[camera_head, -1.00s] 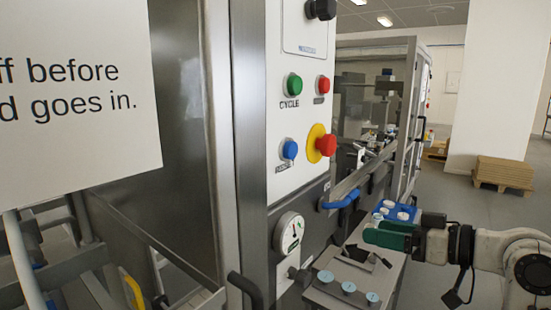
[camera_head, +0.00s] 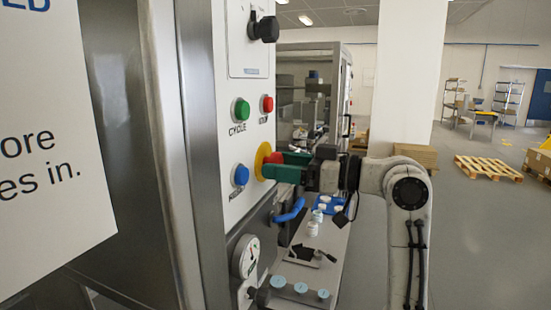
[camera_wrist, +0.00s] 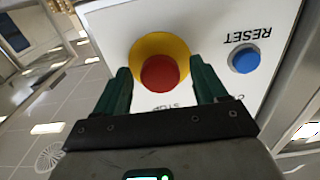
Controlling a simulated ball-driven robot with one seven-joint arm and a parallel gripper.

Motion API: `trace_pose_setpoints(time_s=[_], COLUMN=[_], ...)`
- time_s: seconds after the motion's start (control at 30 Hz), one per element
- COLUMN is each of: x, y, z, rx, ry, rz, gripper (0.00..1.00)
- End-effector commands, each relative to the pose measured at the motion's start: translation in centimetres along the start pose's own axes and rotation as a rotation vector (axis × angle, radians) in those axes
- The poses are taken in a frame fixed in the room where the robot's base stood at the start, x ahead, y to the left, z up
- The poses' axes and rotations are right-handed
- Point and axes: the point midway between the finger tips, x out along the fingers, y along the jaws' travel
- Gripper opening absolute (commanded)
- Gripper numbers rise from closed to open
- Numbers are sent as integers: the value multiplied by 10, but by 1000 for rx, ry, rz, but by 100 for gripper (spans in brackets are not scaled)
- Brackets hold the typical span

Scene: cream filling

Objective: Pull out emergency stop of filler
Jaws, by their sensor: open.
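The emergency stop is a red mushroom button (camera_wrist: 160,73) on a yellow round plate (camera_wrist: 151,46), on the white control panel (camera_wrist: 110,28). In the head view, the yellow plate (camera_head: 261,160) shows, with the red button (camera_head: 275,158) partly hidden behind my gripper. My gripper (camera_wrist: 164,84) has two green fingers and is open. In the wrist view its fingers lie to either side of the red button, with the button between them. I cannot tell whether they touch it. In the head view my gripper (camera_head: 270,166) is level with the button.
A blue RESET button (camera_wrist: 245,59) is close beside the right finger in the wrist view. Green (camera_head: 241,109) and red (camera_head: 267,104) buttons sit above, a black knob (camera_head: 265,29) higher. A blue handle (camera_head: 290,210) and gauge (camera_head: 246,256) are below.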

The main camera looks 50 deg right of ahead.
Motion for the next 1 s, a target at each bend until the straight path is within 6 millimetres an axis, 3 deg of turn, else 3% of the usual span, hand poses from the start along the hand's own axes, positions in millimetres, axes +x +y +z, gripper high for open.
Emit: trace_pose_setpoints(time_s=[0.2, 0.5, 1.0], x=[17, 18, 18], y=[0, 0, 0], z=[0, 0, 0], rx=[1, 0, 0], ry=[-1, -1, -1], rz=[0, 0, 0], gripper=[72, 72, 24])
